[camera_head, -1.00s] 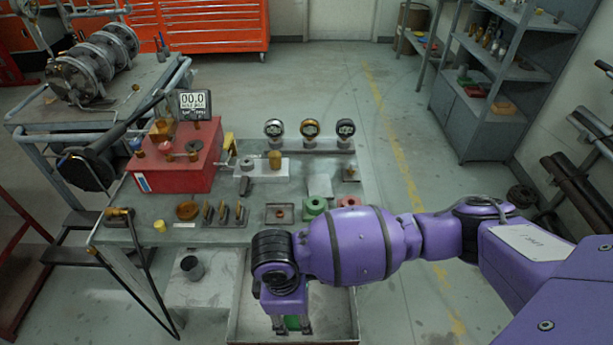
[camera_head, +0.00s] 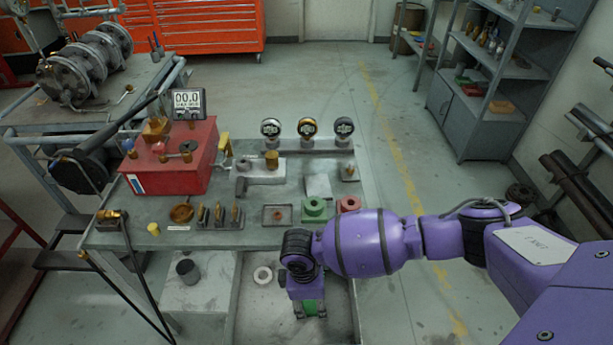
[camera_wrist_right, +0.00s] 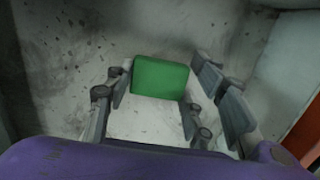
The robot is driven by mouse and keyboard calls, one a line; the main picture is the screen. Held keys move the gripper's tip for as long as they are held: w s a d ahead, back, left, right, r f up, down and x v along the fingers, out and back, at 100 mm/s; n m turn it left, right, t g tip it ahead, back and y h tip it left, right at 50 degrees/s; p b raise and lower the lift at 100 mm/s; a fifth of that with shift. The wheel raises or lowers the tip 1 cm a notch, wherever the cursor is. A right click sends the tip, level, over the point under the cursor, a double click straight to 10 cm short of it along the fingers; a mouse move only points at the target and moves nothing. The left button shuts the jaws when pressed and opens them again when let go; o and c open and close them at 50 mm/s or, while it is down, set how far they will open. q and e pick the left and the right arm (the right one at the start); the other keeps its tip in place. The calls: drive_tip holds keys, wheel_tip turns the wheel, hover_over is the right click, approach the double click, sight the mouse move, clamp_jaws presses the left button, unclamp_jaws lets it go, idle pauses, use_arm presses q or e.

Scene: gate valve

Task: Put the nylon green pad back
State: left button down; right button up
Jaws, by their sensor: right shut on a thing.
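The green pad (camera_head: 311,307) is a small green block between the fingers of my right gripper (camera_head: 311,313), which points down over the grey tray below the bench's front edge. In the right wrist view the pad (camera_wrist_right: 160,77) sits between the fingertips of the right gripper (camera_wrist_right: 158,88), with the speckled tray floor behind it. The right gripper is shut on the pad. In the head view the gripper hides part of the pad. I cannot tell the exact gap between pad and tray floor. My left gripper is not in view.
The grey tray (camera_head: 232,310) has raised walls and holds a pale ring (camera_head: 262,275).

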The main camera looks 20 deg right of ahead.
drive_tip(key=shift+r, duration=0.1)
drive_tip(key=o, duration=1.6)
drive_tip(key=shift+c, duration=0.2)
wheel_tip(320, 180, up, 12)
drive_tip(key=a+p, duration=0.1)
drive_tip(key=shift+w+a, duration=0.15)
drive_tip(key=shift+w, duration=0.15)
